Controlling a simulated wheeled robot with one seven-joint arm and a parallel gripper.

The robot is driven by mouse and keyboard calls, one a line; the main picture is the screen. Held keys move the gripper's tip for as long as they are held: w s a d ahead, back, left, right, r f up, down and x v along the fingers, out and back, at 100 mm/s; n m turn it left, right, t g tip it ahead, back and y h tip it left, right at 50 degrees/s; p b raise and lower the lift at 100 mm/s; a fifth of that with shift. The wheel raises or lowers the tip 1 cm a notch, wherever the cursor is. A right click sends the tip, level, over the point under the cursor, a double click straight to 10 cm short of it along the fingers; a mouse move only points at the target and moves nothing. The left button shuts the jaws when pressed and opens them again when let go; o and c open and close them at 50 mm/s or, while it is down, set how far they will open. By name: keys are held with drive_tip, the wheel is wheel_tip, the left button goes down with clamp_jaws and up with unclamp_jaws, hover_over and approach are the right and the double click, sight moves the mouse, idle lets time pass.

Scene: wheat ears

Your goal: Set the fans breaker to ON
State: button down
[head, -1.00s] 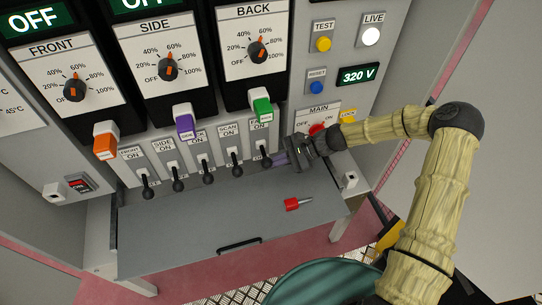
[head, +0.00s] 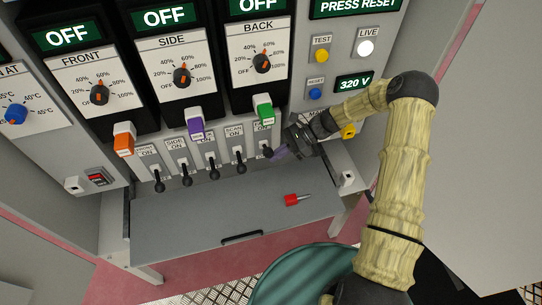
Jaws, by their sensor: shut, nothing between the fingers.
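The fans breaker (head: 267,152) is the rightmost in a row of black-handled toggle levers, in the head view. Its handle points down, below a label reading ON whose upper word is partly covered. My gripper (head: 280,154) is shut and empty, with its fingertips just right of that handle. I cannot tell whether they touch it. My wrist hides part of the panel to the right, including most of the MAIN label.
Several similar levers, such as the scan breaker (head: 241,168), stand to the left, handles down. A display (head: 357,7) reads PRESS RESET.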

drive_tip(key=shift+w+a+r, duration=0.1)
drive_tip(key=shift+w+r, duration=0.05)
drive_tip(key=shift+r, duration=0.25)
idle(0.3)
drive_tip(key=w+d+b, duration=0.3)
drive_tip(key=w+d, duration=0.1)
drive_tip(key=d, duration=0.8)
drive_tip(key=shift+w+d+r+b, duration=0.2)
drive_tip(key=shift+w+r+b, duration=0.1)
drive_tip(key=shift+b, duration=0.1)
drive_tip(key=shift+s+a, duration=0.1)
